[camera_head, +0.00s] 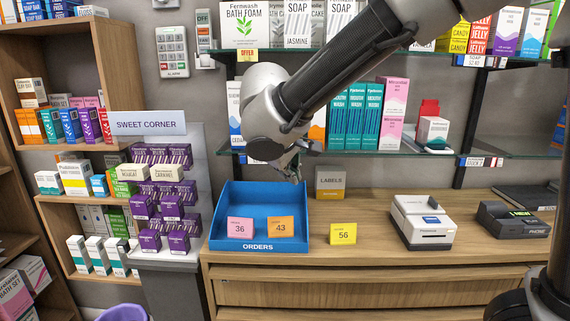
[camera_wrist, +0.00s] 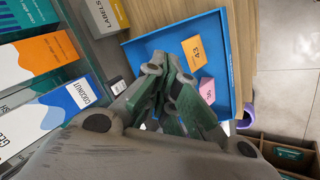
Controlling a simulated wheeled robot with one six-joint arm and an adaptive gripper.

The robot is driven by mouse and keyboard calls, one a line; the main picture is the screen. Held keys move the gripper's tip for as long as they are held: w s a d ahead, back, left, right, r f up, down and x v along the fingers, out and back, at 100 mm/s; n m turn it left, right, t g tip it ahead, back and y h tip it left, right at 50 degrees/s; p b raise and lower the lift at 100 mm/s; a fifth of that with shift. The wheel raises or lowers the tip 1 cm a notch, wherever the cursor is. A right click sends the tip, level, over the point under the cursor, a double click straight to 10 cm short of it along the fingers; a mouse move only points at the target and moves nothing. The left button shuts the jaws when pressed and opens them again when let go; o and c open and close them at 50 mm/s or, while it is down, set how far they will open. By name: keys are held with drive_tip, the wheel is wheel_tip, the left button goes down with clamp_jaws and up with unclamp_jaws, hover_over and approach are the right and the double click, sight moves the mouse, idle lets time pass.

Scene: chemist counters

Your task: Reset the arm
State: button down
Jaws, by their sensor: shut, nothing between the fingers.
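My arm reaches in from the upper right in the head view, and my gripper (camera_head: 294,180) hangs above the back right part of the blue orders tray (camera_head: 258,247). In the wrist view my gripper (camera_wrist: 168,58) points towards the tray (camera_wrist: 232,55), its fingers closed together with nothing between them. A pink card 36 (camera_head: 240,228) and an orange card 43 (camera_head: 281,226) stand at the tray's front. A yellow card 56 (camera_head: 343,234) stands on the counter, right of the tray.
A glass shelf with boxes (camera_head: 360,117) is behind my arm, close to the gripper. A labels box (camera_head: 330,182), white printer (camera_head: 422,221) and phone (camera_head: 513,220) stand on the counter. The sweet corner stand (camera_head: 165,195) is left of the tray.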

drive_tip(key=s+d+m+g, duration=0.1)
drive_tip(key=s+d+m, duration=0.2)
drive_tip(key=s+d, duration=0.4)
drive_tip(key=s+d+m+g+y, duration=0.1)
drive_tip(key=s+d+m, duration=0.2)
drive_tip(key=s+d, duration=0.4)
drive_tip(key=s+d+r+m+y, duration=0.1)
drive_tip(key=s+d+m, duration=0.2)
drive_tip(key=d, duration=1.8)
drive_tip(key=s, duration=0.4)
drive_tip(key=shift+m+g, duration=0.4)
